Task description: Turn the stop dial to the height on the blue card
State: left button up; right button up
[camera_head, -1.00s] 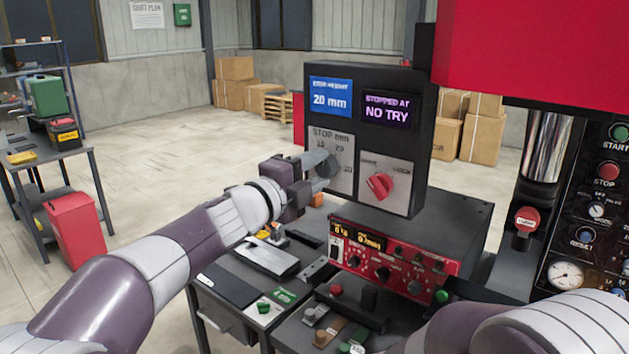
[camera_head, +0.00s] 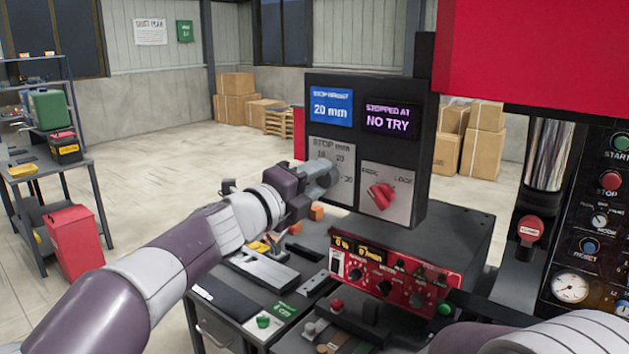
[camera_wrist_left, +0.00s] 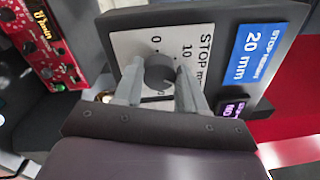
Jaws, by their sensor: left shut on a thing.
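The blue card (camera_head: 331,107) on the dark panel reads 20 mm. The stop dial's pale plate (camera_head: 326,150) is below it, marked STOP mm. In the left wrist view the round grey stop dial (camera_wrist_left: 160,72) sits between the two fingertips of my left gripper (camera_wrist_left: 159,88), which is shut on it. The dial's pointer cannot be made out. In the head view my left gripper (camera_head: 322,180) covers the dial and part of its scale. My right gripper is out of view.
The purple display (camera_head: 388,119) reads NO TRY. A red knob (camera_head: 381,195) on a plate marked LOCK is close right of the dial. A red control box (camera_head: 400,270) stands below. A red press body (camera_head: 535,45) overhangs at right.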

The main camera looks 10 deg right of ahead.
pick_arm(q)
jog(key=shift+f, duration=0.2)
jog(key=o, duration=1)
jog(key=shift+o, duration=0.3)
jog(key=shift+r, duration=0.1)
jog(key=shift+s+a, duration=0.1)
jog(key=shift+s+a+b, duration=0.2)
jog(key=shift+a+b, duration=0.1)
jog(key=b+v, duration=0.3)
jog(key=v, duration=0.8)
jog(key=shift+s+a, duration=0.25)
